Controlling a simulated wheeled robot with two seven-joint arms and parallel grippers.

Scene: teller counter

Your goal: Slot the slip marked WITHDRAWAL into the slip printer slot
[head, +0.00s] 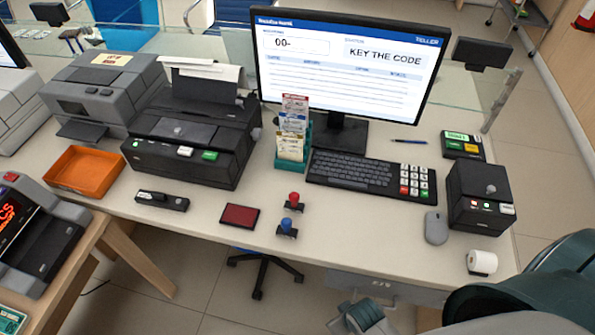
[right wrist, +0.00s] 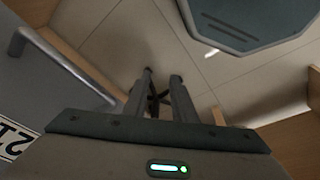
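A teal slip holder (head: 290,160) stands upright on the counter left of the monitor's foot. It holds tiered slips: a red-topped one (head: 295,102), a blue-marked one (head: 293,122) and a yellowish one (head: 291,146) in front. Their print is too small to read, so I cannot tell which says WITHDRAWAL. A large black printer (head: 190,130) stands left of the holder, with paper at its top. A small black machine (head: 480,195) stands at the right. Which has the slip slot is unclear. My right gripper (right wrist: 162,76) is open and empty, below counter level. My left gripper is out of view.
A monitor (head: 345,60), keyboard (head: 365,175), mouse (head: 436,228) and paper roll (head: 482,262) occupy the right side. An orange tray (head: 85,172) is at left.

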